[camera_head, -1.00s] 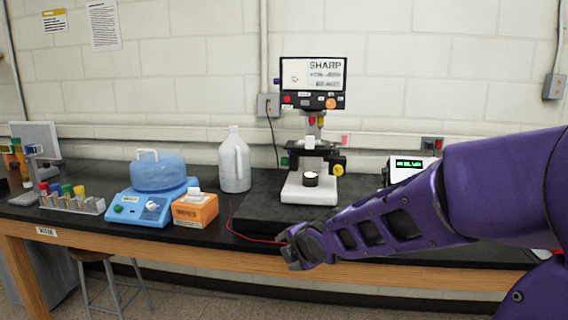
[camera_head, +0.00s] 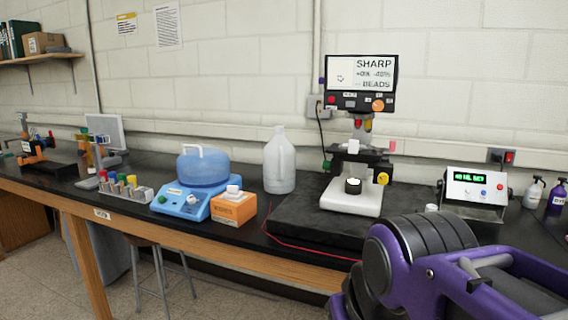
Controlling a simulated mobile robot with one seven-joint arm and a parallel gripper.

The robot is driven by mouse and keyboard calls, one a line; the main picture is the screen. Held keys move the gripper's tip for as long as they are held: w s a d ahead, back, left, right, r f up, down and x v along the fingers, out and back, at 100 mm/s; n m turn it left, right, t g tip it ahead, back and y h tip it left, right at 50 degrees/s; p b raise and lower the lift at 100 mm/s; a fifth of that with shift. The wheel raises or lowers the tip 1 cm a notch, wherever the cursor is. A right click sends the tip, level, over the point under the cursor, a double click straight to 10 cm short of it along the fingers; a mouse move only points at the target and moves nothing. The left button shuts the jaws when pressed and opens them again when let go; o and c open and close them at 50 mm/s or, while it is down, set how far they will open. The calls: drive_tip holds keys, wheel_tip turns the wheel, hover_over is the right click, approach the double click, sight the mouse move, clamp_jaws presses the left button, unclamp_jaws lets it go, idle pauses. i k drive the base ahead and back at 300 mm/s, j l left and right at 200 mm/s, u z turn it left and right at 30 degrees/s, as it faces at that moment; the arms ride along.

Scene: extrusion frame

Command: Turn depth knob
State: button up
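A microscope (camera_head: 352,202) with a white base stands on the dark bench slab, right of centre. A yellow knob (camera_head: 382,178) sits on the right of its stage and a green knob (camera_head: 327,166) on the left. No readable label shows which one is the depth knob. A small dark round dish with a white top (camera_head: 353,185) rests on the base. The screen (camera_head: 361,73) above reads SHARP, with smaller lines under it. My purple arm fills the lower right, in front of the bench and apart from the knobs. My gripper's fingertips cannot be made out.
A controller box with a green readout (camera_head: 476,187) stands right of the microscope. A white jug (camera_head: 279,165), an orange box (camera_head: 234,208) and a blue device (camera_head: 184,203) stand left. A red cable (camera_head: 300,248) runs along the bench's front edge.

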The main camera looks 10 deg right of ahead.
sight(325, 164)
drive_tip(key=i+j+z, duration=1)
drive_tip(key=j, duration=0.25)
